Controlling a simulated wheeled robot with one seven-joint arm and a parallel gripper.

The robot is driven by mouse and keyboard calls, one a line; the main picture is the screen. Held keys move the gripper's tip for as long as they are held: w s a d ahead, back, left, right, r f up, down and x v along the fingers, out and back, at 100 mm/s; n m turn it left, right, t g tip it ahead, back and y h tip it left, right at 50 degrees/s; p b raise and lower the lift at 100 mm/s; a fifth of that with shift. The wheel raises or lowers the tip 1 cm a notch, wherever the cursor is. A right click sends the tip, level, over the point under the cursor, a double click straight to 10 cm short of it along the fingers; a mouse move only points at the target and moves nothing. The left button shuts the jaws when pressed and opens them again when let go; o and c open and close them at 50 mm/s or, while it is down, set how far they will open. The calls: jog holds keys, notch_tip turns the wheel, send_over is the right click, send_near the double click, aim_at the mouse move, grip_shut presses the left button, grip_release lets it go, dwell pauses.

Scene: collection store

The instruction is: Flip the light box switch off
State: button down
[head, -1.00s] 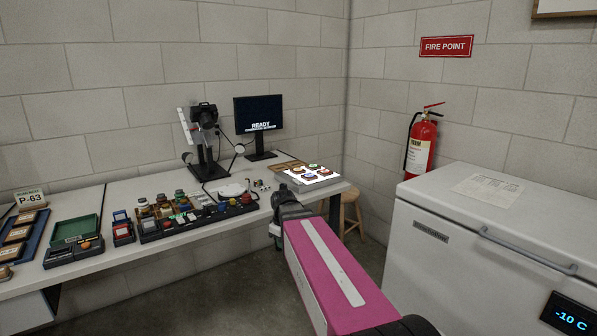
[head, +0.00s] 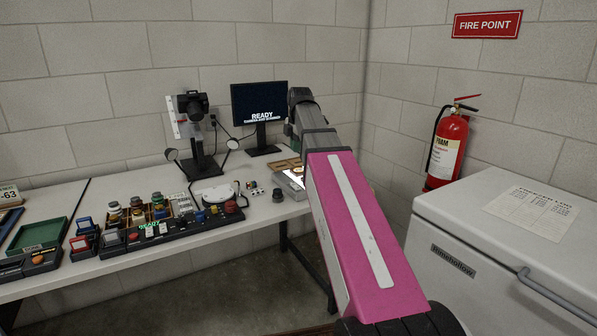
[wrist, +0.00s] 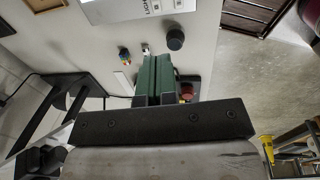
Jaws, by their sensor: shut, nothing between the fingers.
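The light box (head: 289,186) sits at the right end of the table in the head view, mostly hidden behind my arm; its visible top glows white. In the wrist view its grey front edge (wrist: 120,13) shows at the top, with part of a "LIGHT" label. A small dark part (wrist: 178,4) beside the label is cut by the frame edge; I cannot tell whether it is the switch. My gripper (wrist: 157,60) has its green fingers shut and empty, above the table and apart from the light box. In the head view my arm hides most of the gripper.
A black knob-like object (wrist: 175,39) stands on the table between fingers and light box. A camera stand (head: 200,140) and monitor (head: 259,108) stand behind. A white freezer (head: 480,230) stands right.

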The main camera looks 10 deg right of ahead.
aim_at(294, 183)
jog(key=f, duration=0.4)
jog(key=w+f, duration=0.1)
jog(key=f, duration=0.8)
jog(key=shift+w+a+f, duration=0.3)
jog(key=shift+w+f, duration=0.05)
jog(key=shift+w, duration=0.05)
